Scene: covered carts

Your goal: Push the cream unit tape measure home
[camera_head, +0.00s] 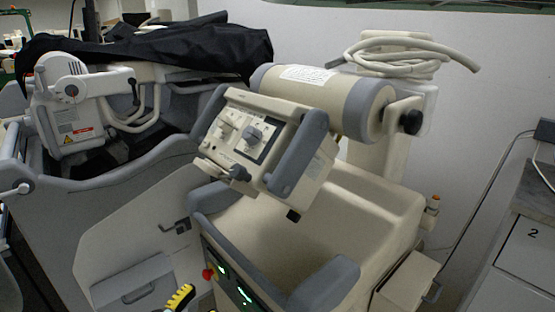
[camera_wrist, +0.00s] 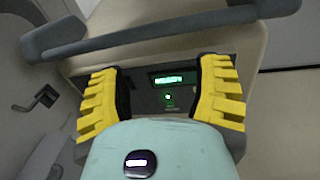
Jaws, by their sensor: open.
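The cream unit (camera_head: 330,215) stands in the middle of the head view, with a tilted control head, grey bumpers and a dark front panel (camera_head: 232,285) with green lights. In the wrist view this panel (camera_wrist: 172,85) shows a lit green display and a small green light. I cannot make out a tape measure on the unit in either view. My gripper (camera_wrist: 160,92) has two yellow fingers, spread apart and empty, with the panel beyond them. In the head view only a yellow part of my gripper (camera_head: 180,297) shows at the bottom edge, left of the panel.
A red knob (camera_head: 208,274) sits at the panel's left edge. A second unit under a black cover (camera_head: 150,50) stands at the left. A grey bar handle (camera_wrist: 150,32) crosses above the panel in the wrist view. A drawer cabinet (camera_head: 525,250) stands at the right.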

